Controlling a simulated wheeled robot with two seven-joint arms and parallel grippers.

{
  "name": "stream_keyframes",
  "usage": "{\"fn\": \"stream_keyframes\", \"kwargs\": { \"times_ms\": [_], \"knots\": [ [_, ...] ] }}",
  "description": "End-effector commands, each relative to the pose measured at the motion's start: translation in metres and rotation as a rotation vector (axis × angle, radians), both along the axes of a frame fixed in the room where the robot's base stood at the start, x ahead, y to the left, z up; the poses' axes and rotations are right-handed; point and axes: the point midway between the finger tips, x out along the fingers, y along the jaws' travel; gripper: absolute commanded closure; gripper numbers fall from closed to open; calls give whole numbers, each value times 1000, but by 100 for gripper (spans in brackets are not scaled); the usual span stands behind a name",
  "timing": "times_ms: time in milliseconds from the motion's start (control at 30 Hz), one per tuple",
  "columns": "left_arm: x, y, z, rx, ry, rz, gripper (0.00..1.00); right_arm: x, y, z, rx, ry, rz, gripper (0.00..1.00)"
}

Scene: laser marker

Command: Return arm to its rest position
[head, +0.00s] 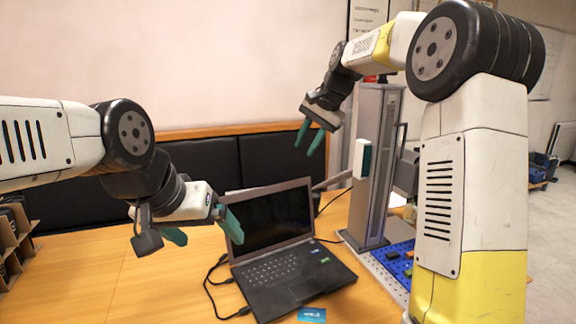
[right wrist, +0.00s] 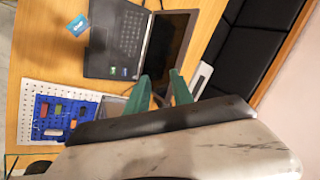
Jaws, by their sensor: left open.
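My left gripper (head: 203,232) is over the table at the left, in front of the laptop's left side in the head view. Its two green fingers are wide apart with nothing between them. My right gripper (head: 310,139) is raised beside the laser marker's column, above and behind the laptop. Its green fingers also show in the right wrist view (right wrist: 160,82), apart and empty. The laser marker (head: 372,165) is a tall grey column at the right of the table. The black laptop (head: 292,280) stands open and its screen is dark.
A blue tray (right wrist: 60,118) with several small coloured pieces lies on a white perforated board (right wrist: 31,92). A blue card (head: 312,314) lies by the laptop's front edge. Cardboard boxes (head: 12,240) stand at the far left. Cables run beside the laptop. Black padded panels (head: 205,165) line the wall.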

Motion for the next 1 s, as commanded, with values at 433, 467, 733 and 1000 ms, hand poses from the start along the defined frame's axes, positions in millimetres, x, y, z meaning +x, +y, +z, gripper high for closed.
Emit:
{"fn": "stream_keyframes", "kwargs": {
  "times_ms": [433, 467, 733, 1000],
  "knots": [
    [0, 0, 0, 0, 0, 0, 11, -175, -59, 13, -201, -200, 213, 72],
    [0, 0, 0, 0, 0, 0, 11, -187, -62, 10, -213, -213, 227, 72],
    [0, 0, 0, 0, 0, 0, 11, -284, -83, -32, -333, -312, 357, 72],
    [0, 0, 0, 0, 0, 0, 11, -329, -90, -66, -395, -359, 430, 72]
  ]
}}
